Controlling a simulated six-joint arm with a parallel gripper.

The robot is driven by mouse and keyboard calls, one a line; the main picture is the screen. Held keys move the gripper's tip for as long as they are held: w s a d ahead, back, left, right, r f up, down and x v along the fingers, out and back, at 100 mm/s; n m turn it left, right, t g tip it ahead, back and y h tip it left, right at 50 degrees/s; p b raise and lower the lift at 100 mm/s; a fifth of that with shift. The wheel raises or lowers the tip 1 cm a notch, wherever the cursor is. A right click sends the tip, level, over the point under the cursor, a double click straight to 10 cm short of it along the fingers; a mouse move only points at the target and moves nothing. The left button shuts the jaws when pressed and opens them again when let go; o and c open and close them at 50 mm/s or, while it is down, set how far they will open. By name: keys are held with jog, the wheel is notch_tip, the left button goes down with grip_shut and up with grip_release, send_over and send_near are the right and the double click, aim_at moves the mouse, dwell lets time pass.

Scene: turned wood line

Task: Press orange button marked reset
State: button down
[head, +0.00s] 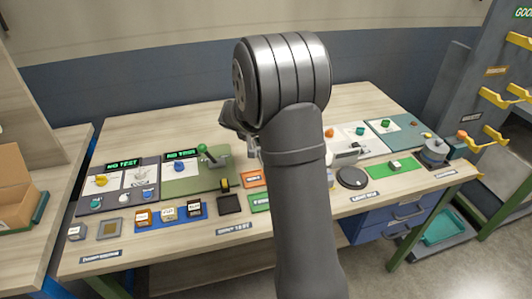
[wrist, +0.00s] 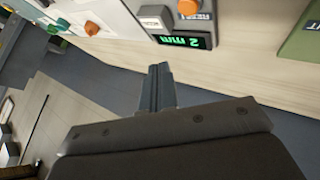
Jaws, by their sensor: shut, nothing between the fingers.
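In the wrist view an orange button (wrist: 188,7) sits at the top edge on a grey panel, partly cut off by the frame. A small label (wrist: 196,18) beside it seems to read RESET. A dark display (wrist: 183,41) with green text like "2 mm" is just below it. My gripper (wrist: 160,70) is shut and empty, its fingertips below and left of the display and apart from the button. In the head view my arm hides the fingertips.
A white piece (wrist: 156,17) is left of the button, and another orange part (wrist: 91,28) is farther left. A grey rack with yellow hooks (head: 492,97) stands right.

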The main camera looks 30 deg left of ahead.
jog(key=shift+f, duration=2.95)
jog(key=shift+f, duration=0.1)
jog(key=shift+f, duration=0.3)
jog(key=shift+f, duration=0.4)
jog(key=shift+r, duration=0.1)
dwell(0.3)
jog(key=shift+r, duration=0.75)
jog(key=shift+r, duration=2.5)
jog(key=shift+f, duration=0.1)
